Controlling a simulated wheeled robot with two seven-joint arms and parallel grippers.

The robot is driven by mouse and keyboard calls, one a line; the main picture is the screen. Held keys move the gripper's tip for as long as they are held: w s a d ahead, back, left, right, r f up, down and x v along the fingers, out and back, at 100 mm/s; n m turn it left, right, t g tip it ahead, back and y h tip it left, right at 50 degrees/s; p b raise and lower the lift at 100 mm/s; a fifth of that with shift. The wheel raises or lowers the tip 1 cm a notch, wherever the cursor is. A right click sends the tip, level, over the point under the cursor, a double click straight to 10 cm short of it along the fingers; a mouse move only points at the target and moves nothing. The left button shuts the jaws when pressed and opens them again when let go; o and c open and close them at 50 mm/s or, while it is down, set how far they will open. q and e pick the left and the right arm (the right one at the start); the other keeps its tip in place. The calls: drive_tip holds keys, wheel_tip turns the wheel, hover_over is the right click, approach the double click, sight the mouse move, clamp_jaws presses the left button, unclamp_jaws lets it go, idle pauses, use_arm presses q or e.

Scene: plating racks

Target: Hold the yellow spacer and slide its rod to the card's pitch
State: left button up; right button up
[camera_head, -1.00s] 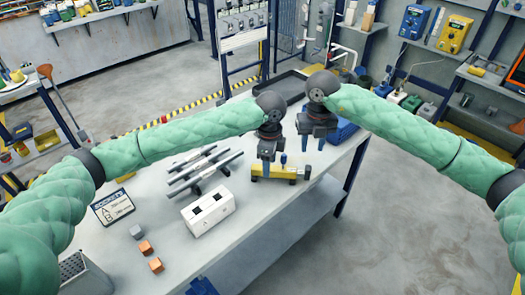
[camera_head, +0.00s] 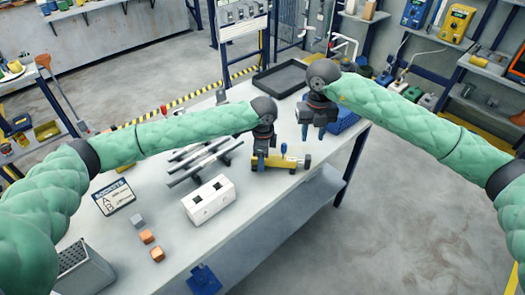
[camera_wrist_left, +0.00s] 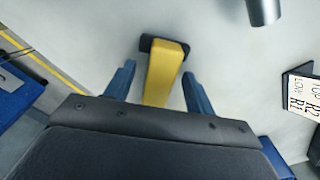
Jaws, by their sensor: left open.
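The yellow spacer (camera_head: 286,162) is a yellow bar with dark ends and a blue knob on top, standing near the right edge of the table. My left gripper (camera_head: 262,158) is over its left part. In the left wrist view, the two blue fingers of my left gripper (camera_wrist_left: 157,78) are apart, one on each side of the yellow bar (camera_wrist_left: 164,75), with gaps visible. My right gripper (camera_head: 313,132) hangs beyond the spacer to the right, fingers apart and empty. A white card with R1 and R2 lettering (camera_wrist_left: 303,95) is partly visible in the left wrist view.
A white block with dark square sockets (camera_head: 208,202) stands left of the spacer. Dark and grey rods (camera_head: 205,160) lie behind it.

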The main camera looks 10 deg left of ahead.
use_arm(q)
drive_tip(key=shift+f, duration=0.15)
drive_tip(key=shift+c, duration=0.4)
clamp_jaws()
